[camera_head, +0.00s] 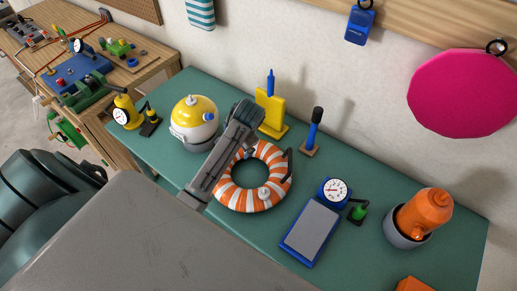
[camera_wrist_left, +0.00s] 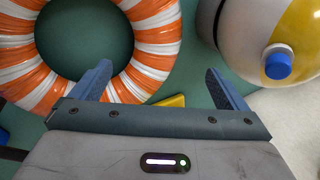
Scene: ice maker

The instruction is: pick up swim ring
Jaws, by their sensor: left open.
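The swim ring (camera_head: 280,184), with orange and white stripes, lies on the green tabletop in the middle of the head view. In the left wrist view the ring (camera_wrist_left: 155,40) fills the upper left. My left gripper (camera_head: 241,116) hangs over the table at the ring's far left side, and my arm hides part of the ring's left edge. In the left wrist view the gripper (camera_wrist_left: 160,82) is open and empty. One finger overlaps the ring's band in the picture; the other is beside the yellow and white ball. Contact cannot be told. My right gripper is not in view.
The yellow and white ball (camera_head: 195,112) stands close left of the ring. A yellow stand (camera_head: 271,106) and a blue-handled tool (camera_head: 313,132) are behind it. A blue scale (camera_head: 311,233) and an orange item (camera_head: 425,211) in a grey bowl stand right. Green tabletop is bare at the front left.

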